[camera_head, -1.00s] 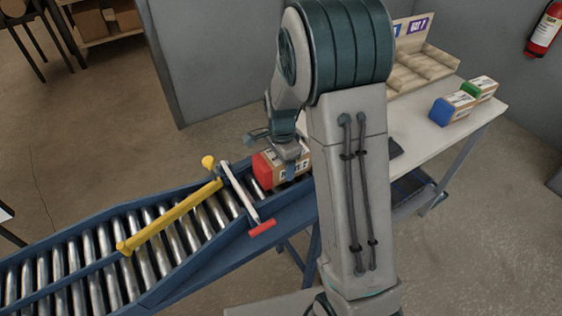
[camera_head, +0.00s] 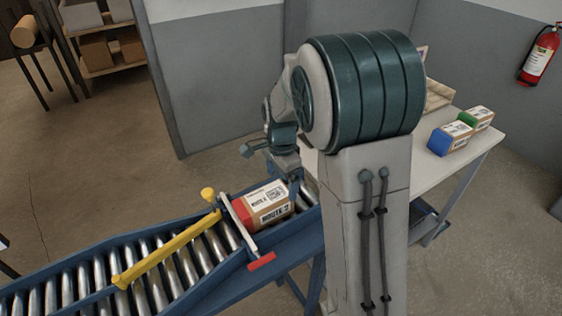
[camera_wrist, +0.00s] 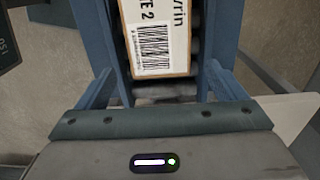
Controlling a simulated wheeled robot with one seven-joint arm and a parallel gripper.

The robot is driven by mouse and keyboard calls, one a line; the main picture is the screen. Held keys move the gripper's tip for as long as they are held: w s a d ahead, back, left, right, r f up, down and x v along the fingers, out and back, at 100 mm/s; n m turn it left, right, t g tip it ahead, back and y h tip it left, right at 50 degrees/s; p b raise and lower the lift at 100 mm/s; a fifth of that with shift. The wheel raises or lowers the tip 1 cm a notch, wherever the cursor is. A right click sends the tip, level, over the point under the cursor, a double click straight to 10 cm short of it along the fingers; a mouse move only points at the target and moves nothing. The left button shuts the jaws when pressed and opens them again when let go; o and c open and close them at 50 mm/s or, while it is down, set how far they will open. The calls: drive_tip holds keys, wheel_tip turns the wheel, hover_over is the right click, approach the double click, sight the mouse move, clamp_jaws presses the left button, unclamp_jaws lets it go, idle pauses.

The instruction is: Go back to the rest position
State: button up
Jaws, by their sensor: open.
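My gripper (camera_head: 285,165) is raised just behind and above a cardboard box with a red end (camera_head: 268,203) and a label reading ROUTE 2. The box lies on the roller conveyor, its red end at the white-and-red gate bar.
The roller conveyor (camera_head: 150,285) with blue rails runs to the lower left. A yellow bar (camera_head: 170,252) and the gate bar (camera_head: 240,232) cross it. Boxes with blue (camera_head: 450,138) and green (camera_head: 475,118) ends stand on the white table (camera_head: 462,165). A fire extinguisher (camera_head: 540,55) hangs at the right.

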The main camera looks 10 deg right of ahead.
wheel_tip(320, 180, up, 7)
drive_tip(key=s+r+n+t, duration=0.1)
drive_tip(key=s+n, duration=0.6)
drive_tip(key=s, duration=0.3)
drive_tip(key=s+d+r+n+t, duration=0.1)
drive_tip(key=s+n+t, duration=0.1)
drive_tip(key=s+n, duration=0.5)
drive_tip(key=s, duration=0.3)
drive_tip(key=shift+s+d, duration=0.25)
drive_tip(key=shift+d, duration=0.05)
